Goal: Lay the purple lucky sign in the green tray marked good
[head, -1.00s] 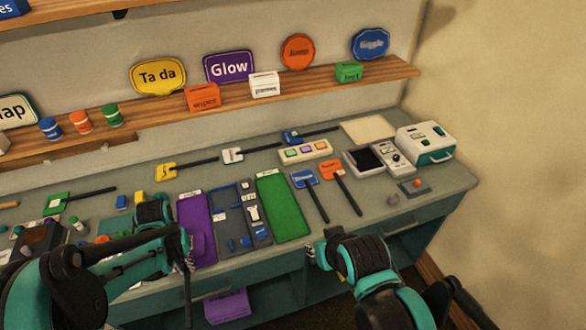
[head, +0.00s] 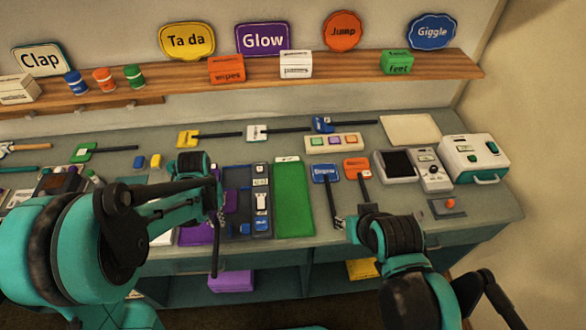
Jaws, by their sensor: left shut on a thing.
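My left gripper (head: 216,200) is shut on a dark handle that hangs down in front of the bench. A small purple patch beside the fingers appears to be the head of the purple lucky sign (head: 231,201); its lettering is hidden or too small to read. The green tray (head: 291,205) lies flat on the bench, to the right of my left gripper, and looks empty. It has a white label at its far end, too small to read. My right gripper (head: 347,223) is near the bench's front, by the blue sign's handle; its jaws are unclear.
A purple tray (head: 197,236) and a dark compartment organizer (head: 260,232) lie left of the green tray. A blue sign (head: 325,174) and an orange sign (head: 357,167) lie to its right. A grey device (head: 401,165) and a white case (head: 475,157) stand further right.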

